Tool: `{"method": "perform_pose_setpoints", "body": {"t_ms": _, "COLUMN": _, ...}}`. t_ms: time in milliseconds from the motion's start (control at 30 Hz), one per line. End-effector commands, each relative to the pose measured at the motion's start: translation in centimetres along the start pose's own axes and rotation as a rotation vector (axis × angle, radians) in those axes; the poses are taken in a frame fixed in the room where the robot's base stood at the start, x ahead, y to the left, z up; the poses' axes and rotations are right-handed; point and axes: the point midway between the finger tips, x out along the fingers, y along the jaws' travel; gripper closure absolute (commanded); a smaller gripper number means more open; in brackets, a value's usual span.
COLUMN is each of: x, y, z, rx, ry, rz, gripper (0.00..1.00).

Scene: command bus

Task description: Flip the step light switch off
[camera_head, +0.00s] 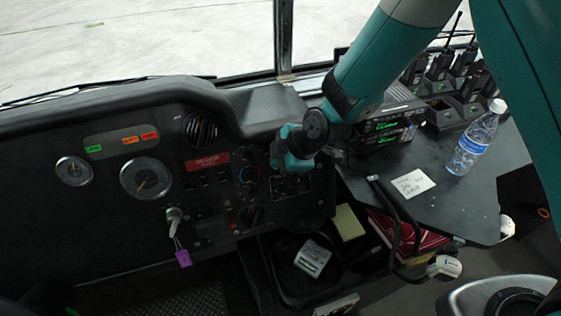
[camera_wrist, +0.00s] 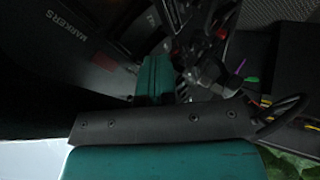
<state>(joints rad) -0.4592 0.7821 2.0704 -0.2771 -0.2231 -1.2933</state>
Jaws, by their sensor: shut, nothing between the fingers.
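The black dashboard switch panel (camera_head: 215,185) is in the middle of the head view, with rocker switches, knobs and a red label (camera_head: 208,161). I cannot tell which switch is the step light switch; no such lettering is readable. My teal gripper (camera_head: 280,157) is shut and empty in front of the panel's right part, close to the small switches there (camera_head: 290,186). I cannot tell whether it touches the panel. In the wrist view the gripper (camera_wrist: 154,72) points at the panel, with lettering reading MARKERS (camera_wrist: 62,38) to its left.
A grey side counter (camera_head: 455,205) holds radios (camera_head: 385,122), a water bottle (camera_head: 478,140) and a paper note (camera_head: 412,183). A cable hangs at its edge.

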Motion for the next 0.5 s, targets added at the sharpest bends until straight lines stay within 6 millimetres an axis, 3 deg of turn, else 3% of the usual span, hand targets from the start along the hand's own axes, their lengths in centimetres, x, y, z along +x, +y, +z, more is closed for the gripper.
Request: {"method": "perform_pose_setpoints", "body": {"t_ms": 500, "x": -1.3, "y": 0.6, "z": -0.6, "rx": 0.000, "ry": -0.001, "rz": -0.001, "gripper": 1.00}}
